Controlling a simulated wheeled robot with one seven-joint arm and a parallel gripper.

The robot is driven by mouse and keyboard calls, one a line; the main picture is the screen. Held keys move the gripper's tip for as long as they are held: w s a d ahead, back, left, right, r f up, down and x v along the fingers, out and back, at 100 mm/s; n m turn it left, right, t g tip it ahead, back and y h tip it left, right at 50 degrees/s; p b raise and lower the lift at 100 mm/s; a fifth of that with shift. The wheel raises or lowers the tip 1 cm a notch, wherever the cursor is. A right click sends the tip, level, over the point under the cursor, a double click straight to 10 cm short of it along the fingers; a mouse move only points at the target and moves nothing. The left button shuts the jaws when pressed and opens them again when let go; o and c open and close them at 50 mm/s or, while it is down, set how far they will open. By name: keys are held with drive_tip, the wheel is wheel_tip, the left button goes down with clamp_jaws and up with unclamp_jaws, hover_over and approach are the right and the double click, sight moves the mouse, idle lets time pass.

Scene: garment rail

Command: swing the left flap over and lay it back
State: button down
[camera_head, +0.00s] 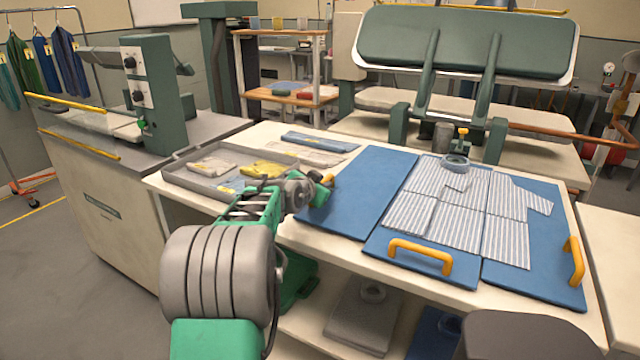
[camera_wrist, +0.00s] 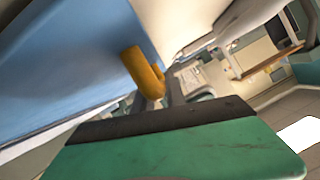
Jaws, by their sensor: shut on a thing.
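The left flap (camera_head: 362,190) is a blue panel that looks flat on the table at the left of the folding board, with no cloth on it. Its yellow handle (camera_head: 328,181) is at its left edge, partly hidden by my gripper (camera_head: 322,187). In the wrist view the handle (camera_wrist: 143,72) sits at the jaws and the blue flap (camera_wrist: 65,60) fills the upper left. My gripper is shut on the handle. A grey-striped shirt (camera_head: 462,213) lies on the middle and right panels; its left side is folded inward and its right sleeve sticks out over the right flap (camera_head: 551,255).
A grey tray (camera_head: 180,178) with folded cloths is left of my gripper. A round grey weight (camera_head: 455,162) sits at the collar. The bottom flap handle (camera_head: 420,256) and right flap handle (camera_head: 574,262) stand up. A large green press (camera_head: 465,45) stands behind the table.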

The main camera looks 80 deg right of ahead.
sight(312, 209)
drive_tip(key=shift+f, duration=0.25)
drive_tip(key=c, duration=1.4)
unclamp_jaws()
drive_tip(key=shift+o, duration=0.2)
drive_tip(key=v, duration=0.8)
drive_tip(key=shift+r, duration=0.1)
